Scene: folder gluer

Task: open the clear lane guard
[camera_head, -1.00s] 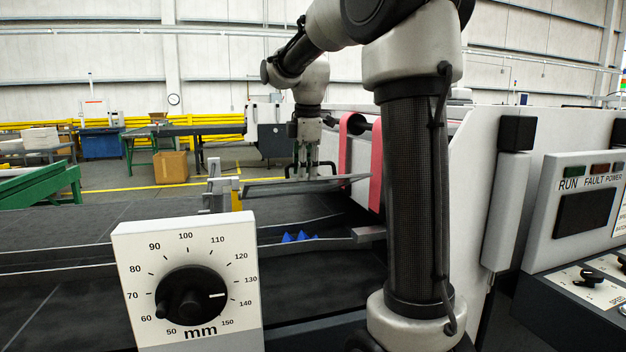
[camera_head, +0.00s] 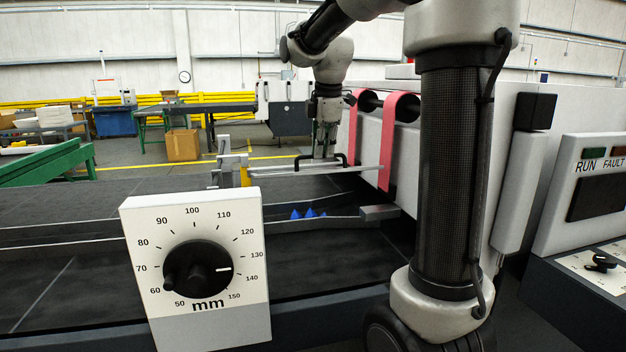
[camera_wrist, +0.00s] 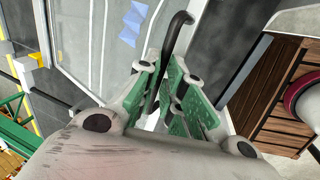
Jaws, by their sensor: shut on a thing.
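The clear lane guard (camera_head: 285,172) stands raised above the dark belt and shows nearly edge-on as a thin grey-framed panel. Its black bar handle (camera_head: 341,158) is on top. My gripper (camera_head: 325,153) is at the handle, pointing down. In the wrist view the green-padded fingers of my gripper (camera_wrist: 167,88) are closed around the black handle (camera_wrist: 176,35), whose bent end sticks out beyond them. The guard's clear pane (camera_wrist: 95,50) lies below, with blue pieces seen through it. The grasped part of the handle is partly hidden by the fingers.
A white mm dial box (camera_head: 243,290) stands in front of the belt. Small blue pieces (camera_head: 308,214) sit by the lane rail. Red belts (camera_head: 397,130) and the machine housing are right of the guard. A cardboard box (camera_head: 182,145) stands on the floor behind.

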